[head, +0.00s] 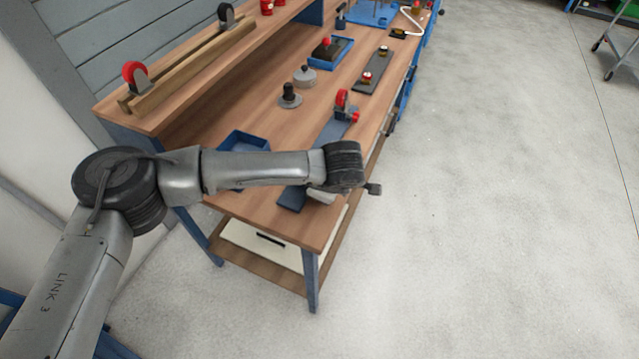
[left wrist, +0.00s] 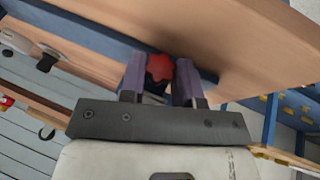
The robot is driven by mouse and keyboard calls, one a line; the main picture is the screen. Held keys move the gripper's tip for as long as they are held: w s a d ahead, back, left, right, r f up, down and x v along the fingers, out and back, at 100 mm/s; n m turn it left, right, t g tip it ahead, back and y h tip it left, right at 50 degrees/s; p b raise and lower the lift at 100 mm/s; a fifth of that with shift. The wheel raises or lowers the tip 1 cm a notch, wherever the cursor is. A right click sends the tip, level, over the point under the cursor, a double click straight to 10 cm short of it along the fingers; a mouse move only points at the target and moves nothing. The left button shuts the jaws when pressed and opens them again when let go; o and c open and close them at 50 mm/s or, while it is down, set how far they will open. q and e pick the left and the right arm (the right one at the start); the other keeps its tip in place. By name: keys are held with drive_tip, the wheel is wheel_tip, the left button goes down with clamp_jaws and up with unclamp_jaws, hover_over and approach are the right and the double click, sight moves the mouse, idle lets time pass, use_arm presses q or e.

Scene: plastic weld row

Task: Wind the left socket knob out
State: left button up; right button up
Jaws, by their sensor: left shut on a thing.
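A red star-shaped knob (left wrist: 159,67) shows in the left wrist view. My left gripper (left wrist: 160,78) has its two purple fingers shut on either side of this knob. In the head view my left wrist reaches over the near end of a long blue-grey plate (head: 292,197) on the bench. The wrist hides the fingers and the held knob there. Another red part (head: 355,117) and a red wheel (head: 342,98) are at the plate's far end. My right gripper is not in view.
A blue tray (head: 245,141) is partly behind my left forearm. A black-topped round part (head: 289,96) and a grey disc-shaped part (head: 304,76) stand on the wooden bench (head: 225,100). A raised shelf with wooden rails (head: 190,65) runs along the wall.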

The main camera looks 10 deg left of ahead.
use_arm(q)
drive_tip(key=shift+r, duration=0.1)
drive_tip(key=o, duration=0.9)
drive_tip(key=shift+s+d+r, duration=0.1)
drive_tip(key=shift+r, duration=0.1)
drive_tip(key=p+v, duration=0.3)
drive_tip(key=v, duration=1)
drive_tip(key=shift+s+r+p, duration=0.1)
drive_tip(key=shift+p, duration=0.3)
drive_tip(key=shift+d, duration=0.1)
